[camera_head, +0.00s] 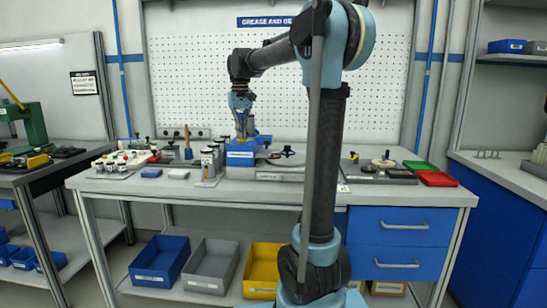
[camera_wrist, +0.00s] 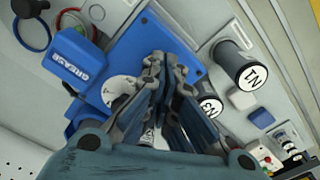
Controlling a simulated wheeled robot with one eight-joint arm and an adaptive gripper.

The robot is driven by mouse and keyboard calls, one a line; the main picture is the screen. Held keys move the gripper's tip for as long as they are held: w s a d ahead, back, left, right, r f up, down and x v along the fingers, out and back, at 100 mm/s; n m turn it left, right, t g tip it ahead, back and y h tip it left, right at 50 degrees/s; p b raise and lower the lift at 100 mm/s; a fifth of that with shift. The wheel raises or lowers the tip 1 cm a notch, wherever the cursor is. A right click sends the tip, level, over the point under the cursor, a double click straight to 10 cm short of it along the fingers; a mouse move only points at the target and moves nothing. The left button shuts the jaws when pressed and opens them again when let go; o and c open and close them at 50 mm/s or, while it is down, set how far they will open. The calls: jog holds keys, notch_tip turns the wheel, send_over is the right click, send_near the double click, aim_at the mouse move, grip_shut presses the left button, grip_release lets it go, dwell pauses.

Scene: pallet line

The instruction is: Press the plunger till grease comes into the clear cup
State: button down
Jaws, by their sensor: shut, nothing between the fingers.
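The blue grease station (camera_head: 240,158) stands on the middle bench, left of my upright arm. My gripper (camera_head: 241,134) points down just over it. In the wrist view my gripper (camera_wrist: 166,88) is shut and empty, with its fingers in front of the station's blue plate (camera_wrist: 140,35). A blue block lettered GREASE (camera_wrist: 77,62) and a round white disc with dark marks (camera_wrist: 118,90) sit left of the fingers. I cannot tell whether the fingers touch anything. The plunger and clear cup cannot be made out with certainty; the fingers hide part of the station.
Dark cylinders with white caps, one marked N1 (camera_wrist: 236,62), stand right of the fingers in the wrist view. Red and blue rings (camera_wrist: 32,32) lie at upper left. In the head view, green and red trays (camera_head: 437,179) lie at the bench's right end; bins (camera_head: 160,261) sit below.

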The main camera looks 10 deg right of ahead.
jog(key=shift+r, duration=3.55)
